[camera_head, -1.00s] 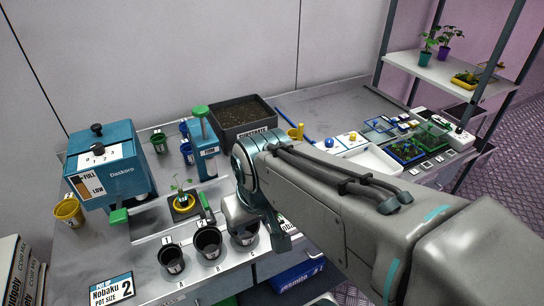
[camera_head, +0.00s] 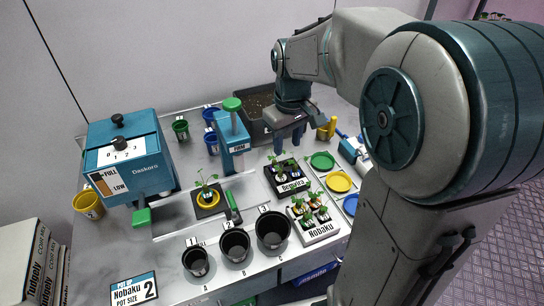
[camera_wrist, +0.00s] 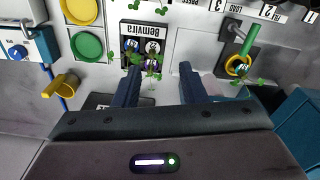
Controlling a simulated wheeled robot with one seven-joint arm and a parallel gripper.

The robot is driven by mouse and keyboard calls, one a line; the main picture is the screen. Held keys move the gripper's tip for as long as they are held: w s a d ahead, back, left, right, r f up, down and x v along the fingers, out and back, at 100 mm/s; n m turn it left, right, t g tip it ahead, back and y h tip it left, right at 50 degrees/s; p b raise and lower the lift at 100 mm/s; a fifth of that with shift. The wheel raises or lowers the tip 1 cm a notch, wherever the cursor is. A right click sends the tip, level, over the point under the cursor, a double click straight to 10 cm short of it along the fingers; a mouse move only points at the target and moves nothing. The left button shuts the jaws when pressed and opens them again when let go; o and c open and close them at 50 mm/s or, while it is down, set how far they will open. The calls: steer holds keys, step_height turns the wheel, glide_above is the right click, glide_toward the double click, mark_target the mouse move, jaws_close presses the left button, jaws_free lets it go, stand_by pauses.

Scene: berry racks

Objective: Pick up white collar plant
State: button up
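My gripper (camera_head: 288,147) hangs above the bench, behind the black Bemvira tray (camera_head: 270,182). In the wrist view my gripper (camera_wrist: 160,82) has its fingers wide apart with nothing held between them. The Bemvira tray (camera_wrist: 125,32) lies beyond the fingertips there, with small seedlings (camera_wrist: 150,63) at its near side. A seedling (camera_head: 281,174) in that tray seems to have a pale collar, but it is too small to be sure. The white Nobaku tray (camera_head: 318,236) holds several seedlings (camera_head: 312,207). Another seedling (camera_head: 207,187) stands in a yellow collar (camera_head: 208,203).
Black pots (camera_head: 235,246) stand along the front. A blue Daskoro machine (camera_head: 125,160) is at the left, and a blue press (camera_head: 232,140) with a green knob stands near the middle. Green, yellow (camera_head: 339,182) and blue discs lie right of the trays.

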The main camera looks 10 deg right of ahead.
steer(key=w+f+n, duration=0.1)
steer(key=w+f, duration=0.1)
steer(key=w, duration=0.3)
glide_above(281, 170)
steer(key=shift+n+g, duration=0.4)
steer(key=f, duration=0.8)
steer(key=shift+s+a+f+p, duration=0.2)
steer(key=shift+a+f+p, duration=0.1)
steer(key=shift+p, duration=0.1)
steer(key=shift+w+d+f+p, duration=0.15)
steer(key=shift+f+p, duration=0.2)
steer(key=shift+f, duration=1.05)
steer(key=shift+d+f+p, duration=0.1)
steer(key=shift+f+p, duration=0.25)
steer(key=shift+f, duration=1)
jaws_close()
